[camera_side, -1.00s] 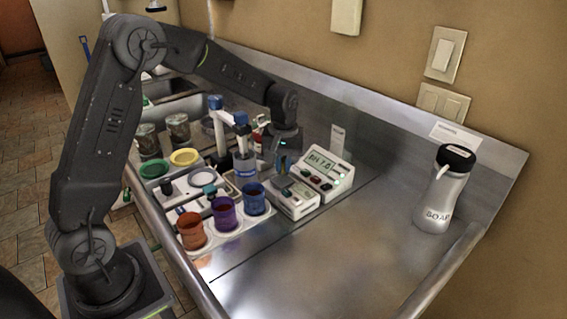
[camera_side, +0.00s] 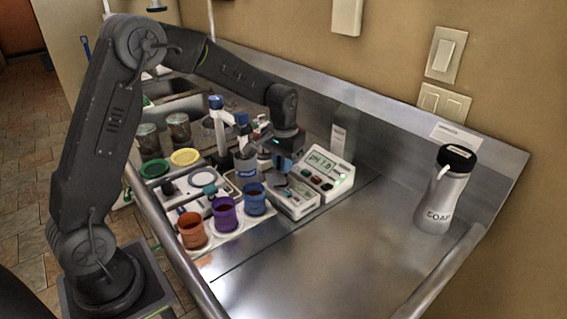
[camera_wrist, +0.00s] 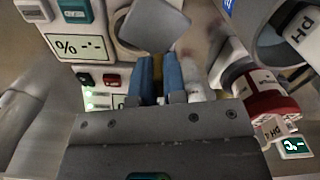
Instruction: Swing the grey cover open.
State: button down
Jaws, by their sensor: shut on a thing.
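The grey cover (camera_wrist: 152,24) is a rounded plate at the top of the wrist view, beside a white device with a "%" display (camera_wrist: 80,46). In the side view the cover (camera_side: 279,181) is a small dark patch on the low white device (camera_side: 295,203), just below my fingers. My gripper (camera_wrist: 158,72) has blue fingers close together, shut on the near edge of the cover. In the side view my gripper (camera_side: 284,166) points down over the device. The exact grip contact and the cover's tilt are hard to tell.
A white pH meter (camera_side: 327,171) stands right behind the device. Orange (camera_side: 191,231), purple (camera_side: 224,215) and blue (camera_side: 253,200) cups stand to the left. A red-capped bottle (camera_wrist: 265,95) shows close by in the wrist view. A soap bottle (camera_side: 440,195) stands right. The steel front is clear.

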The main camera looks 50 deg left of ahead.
jog(key=shift+a+m, duration=0.1)
jog(key=shift+m, duration=2.1)
jog(key=c, duration=1.2)
grip_release()
notch_tip(320, 180, up, 14)
jog(key=shift+f, duration=0.1)
